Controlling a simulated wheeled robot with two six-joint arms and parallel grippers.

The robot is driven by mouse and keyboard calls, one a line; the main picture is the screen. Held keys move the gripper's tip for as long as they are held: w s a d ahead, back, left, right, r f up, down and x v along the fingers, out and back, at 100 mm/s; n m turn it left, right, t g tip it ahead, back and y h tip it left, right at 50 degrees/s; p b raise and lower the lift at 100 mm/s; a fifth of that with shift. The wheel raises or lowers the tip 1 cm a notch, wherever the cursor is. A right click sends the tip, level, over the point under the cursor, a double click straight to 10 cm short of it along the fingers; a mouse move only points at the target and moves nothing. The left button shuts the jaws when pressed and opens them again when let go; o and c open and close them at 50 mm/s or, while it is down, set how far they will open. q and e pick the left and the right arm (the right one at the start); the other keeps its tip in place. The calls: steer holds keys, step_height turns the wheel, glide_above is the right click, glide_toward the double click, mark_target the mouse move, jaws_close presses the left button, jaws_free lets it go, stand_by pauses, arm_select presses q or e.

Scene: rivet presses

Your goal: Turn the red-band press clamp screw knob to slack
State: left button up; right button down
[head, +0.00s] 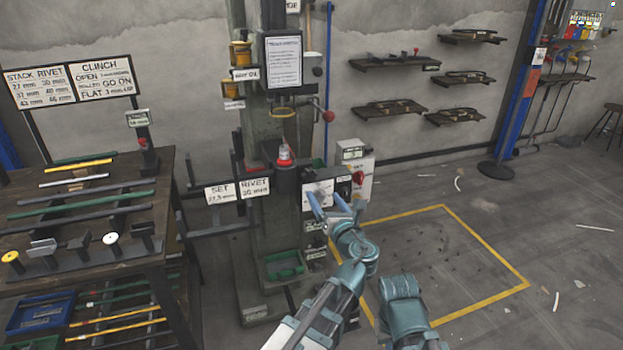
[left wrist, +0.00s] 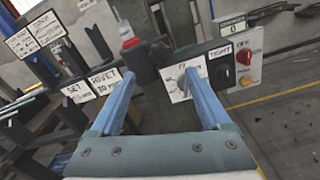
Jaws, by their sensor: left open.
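The press (head: 285,190) stands upright in the middle of the head view, with a red band under a clear top piece (head: 285,154). In the left wrist view the red band (left wrist: 130,43) shows at the top. A dark knob (left wrist: 222,76) sits under a TIGHT label (left wrist: 232,51), right of a white plate with a drawing (left wrist: 180,80). My left gripper (head: 334,202) is open and empty in front of this plate, its fingers (left wrist: 160,76) apart and left of the dark knob. The knob's turn position is too small to read. My right gripper is out of view.
A red knob (left wrist: 243,57) sits on the pale control box (head: 355,160), close right of the dark knob. SET and RIVET signs (head: 237,190) stick out left of the press. A rack table (head: 80,200) stands at left.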

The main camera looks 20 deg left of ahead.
mark_target(311, 177)
arm_select(q)
steer(key=x, duration=1.1)
steer(key=shift+w+a, duration=0.1)
steer(key=shift+a, duration=0.05)
jaws_close()
